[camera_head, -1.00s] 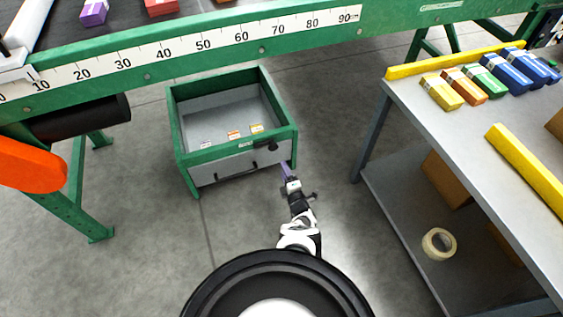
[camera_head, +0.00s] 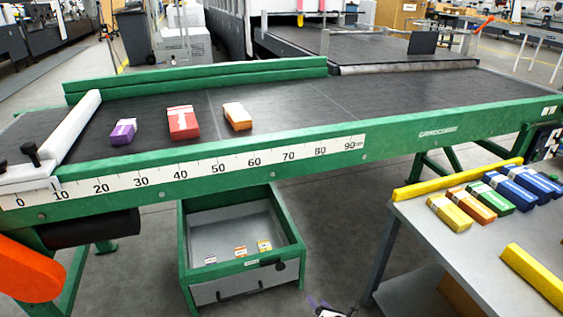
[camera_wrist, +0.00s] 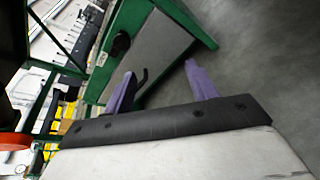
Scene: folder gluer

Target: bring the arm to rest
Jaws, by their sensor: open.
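My gripper (camera_wrist: 160,88) is open and empty in the wrist view, its two purple fingers apart. In the head view only a bit of my gripper (camera_head: 322,304) shows at the bottom edge, below and right of the drawer. The green and grey drawer (camera_head: 240,263) is pulled out under the conveyor, with several small labelled cards at its front inside. In the wrist view the drawer front (camera_wrist: 155,60) with its dark handle and knob lies just beyond the fingers. I cannot tell how far apart they are. The rest of my arm is out of the head view.
The green conveyor table (camera_head: 400,146) carries a purple box (camera_head: 123,132), a red box (camera_head: 183,124) and an orange box (camera_head: 238,117). A grey table (camera_head: 470,262) at right holds several coloured boxes and yellow bars. Grey floor lies between.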

